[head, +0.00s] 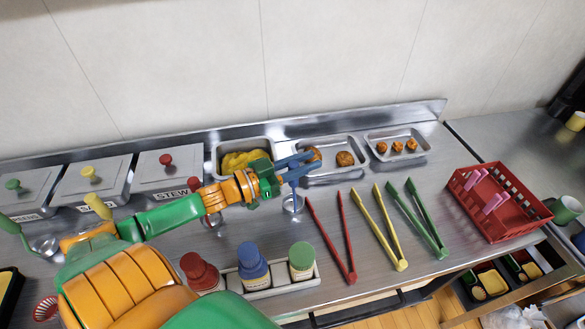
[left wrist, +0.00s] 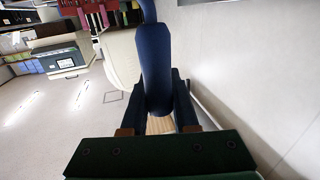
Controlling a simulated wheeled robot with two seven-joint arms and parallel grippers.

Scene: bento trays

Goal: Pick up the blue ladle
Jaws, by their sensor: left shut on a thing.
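The blue ladle is in my left gripper (head: 296,166); its blue handle (left wrist: 154,60) stands between the two dark fingers in the left wrist view. In the head view its metal bowl (head: 293,204) hangs below the gripper, over the steel counter. I cannot tell whether the bowl touches the counter. The left gripper is shut on the handle, in front of the food pans. My right gripper is not in view.
Lidded pans (head: 92,181) and open food pans (head: 333,172) line the back. Red, yellow and green tongs (head: 415,220) lie to the right, by a red basket (head: 495,203). Several capped bottles (head: 253,265) stand in front. A green ladle (head: 10,225) is at left.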

